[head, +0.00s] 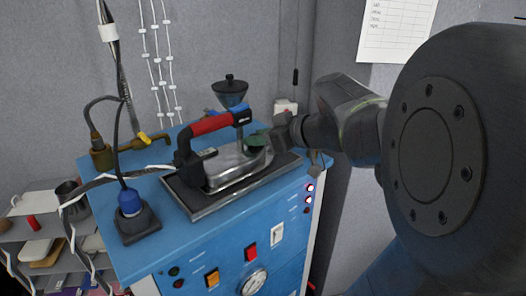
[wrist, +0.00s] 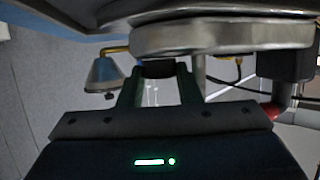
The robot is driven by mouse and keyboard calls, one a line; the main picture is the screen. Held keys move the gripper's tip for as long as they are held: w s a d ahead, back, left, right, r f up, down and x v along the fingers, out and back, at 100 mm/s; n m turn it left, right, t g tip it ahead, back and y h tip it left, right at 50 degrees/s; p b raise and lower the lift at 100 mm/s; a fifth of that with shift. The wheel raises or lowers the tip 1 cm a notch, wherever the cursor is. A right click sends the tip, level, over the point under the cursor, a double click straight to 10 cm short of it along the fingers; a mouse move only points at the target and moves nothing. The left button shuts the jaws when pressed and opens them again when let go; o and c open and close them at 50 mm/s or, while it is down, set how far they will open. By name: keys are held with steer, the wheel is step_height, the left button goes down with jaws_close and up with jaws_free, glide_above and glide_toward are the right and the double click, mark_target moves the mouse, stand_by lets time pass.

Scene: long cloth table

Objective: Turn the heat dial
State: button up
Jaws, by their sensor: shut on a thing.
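The iron (head: 235,165) rests on a dark pad on top of a blue cabinet. It has a metal body and a red handle (head: 210,124). My gripper (head: 262,139) reaches in from the right at the iron's right end, and its green fingers are close to the body. In the wrist view, which appears upside down, my gripper (wrist: 158,78) is shut on a small dark part, which looks like the heat dial (wrist: 158,68), against the iron's metal body (wrist: 220,36). The dial is hidden by the fingers in the head view, and its markings cannot be read.
A dark funnel (head: 230,94) stands behind the iron. A black base with a blue-collared plug (head: 130,204) and brass fittings (head: 101,155) are on the cabinet's left. The blue cabinet front (head: 215,258) holds switches and a round gauge (head: 254,281). Shelves (head: 45,240) stand at left.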

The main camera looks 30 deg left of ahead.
steer(key=m+t, duration=0.2)
steer(key=t, duration=0.1)
steer(key=shift+s+r+m+h+p, duration=0.2)
steer(key=shift+s+m+h+p, duration=0.1)
steer(key=shift+m+h+p, duration=0.1)
steer(key=shift+a+m+t+h+p, duration=0.1)
steer(key=shift+m+t+h+p, duration=0.3)
steer(key=shift+m+t+p, duration=0.55)
steer(key=shift+f+m+t+h+p, duration=0.15)
steer(key=shift+m+t+h+p, duration=0.4)
steer(key=shift+p, duration=0.45)
steer(key=o, duration=1)
steer(key=shift+y, duration=0.25)
steer(key=shift+w+f+n+b, duration=0.1)
steer(key=shift+f+n+b, duration=0.2)
steer(key=shift+b, duration=0.35)
